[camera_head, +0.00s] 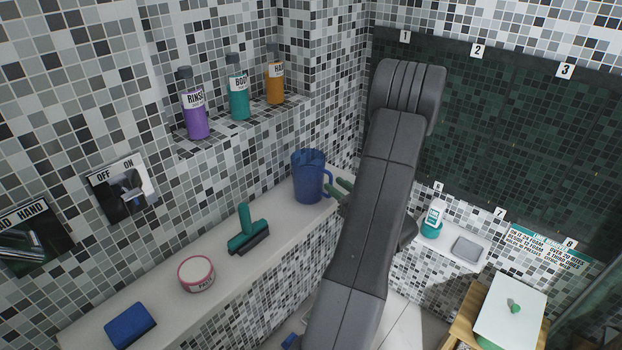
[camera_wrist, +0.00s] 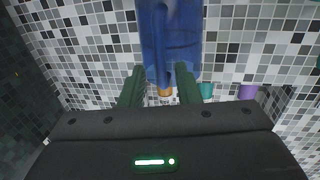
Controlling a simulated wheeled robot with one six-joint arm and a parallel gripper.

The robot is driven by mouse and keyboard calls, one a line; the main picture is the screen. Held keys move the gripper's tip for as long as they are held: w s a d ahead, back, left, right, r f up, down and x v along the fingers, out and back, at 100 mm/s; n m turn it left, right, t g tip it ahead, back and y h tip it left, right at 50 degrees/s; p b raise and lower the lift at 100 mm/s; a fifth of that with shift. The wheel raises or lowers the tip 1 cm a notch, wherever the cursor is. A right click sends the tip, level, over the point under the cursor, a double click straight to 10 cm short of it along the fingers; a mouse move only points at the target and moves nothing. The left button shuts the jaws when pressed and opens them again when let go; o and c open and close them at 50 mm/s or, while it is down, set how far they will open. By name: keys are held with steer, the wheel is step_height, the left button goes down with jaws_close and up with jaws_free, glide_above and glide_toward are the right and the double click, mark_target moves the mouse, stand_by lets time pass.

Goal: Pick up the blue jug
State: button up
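The blue jug (camera_head: 308,176) stands upright on the white ledge, near its far right end. Its handle (camera_head: 328,186) faces right, towards my gripper (camera_head: 338,189). In the wrist view the jug (camera_wrist: 170,38) fills the top middle, straight ahead of my gripper (camera_wrist: 160,72). The two green fingers are spread apart, with the handle (camera_wrist: 181,76) showing between their tips, nearer the right finger. I cannot tell whether a finger touches it. My arm hides part of the gripper in the head view.
The white ledge (camera_head: 147,292) also holds a teal squeegee (camera_head: 247,232), a round pink-rimmed tub (camera_head: 197,274) and a blue sponge (camera_head: 130,326). Purple (camera_head: 195,115), teal (camera_head: 238,95) and orange (camera_head: 275,83) bottles stand in the wall niche above. Tiled wall lies close behind the jug.

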mark_target(331, 181)
steer(key=shift+p+x, duration=0.3)
steer(key=shift+x, duration=1.2)
steer(key=shift+a, duration=0.1)
jaws_close()
steer(key=shift+r, duration=0.15)
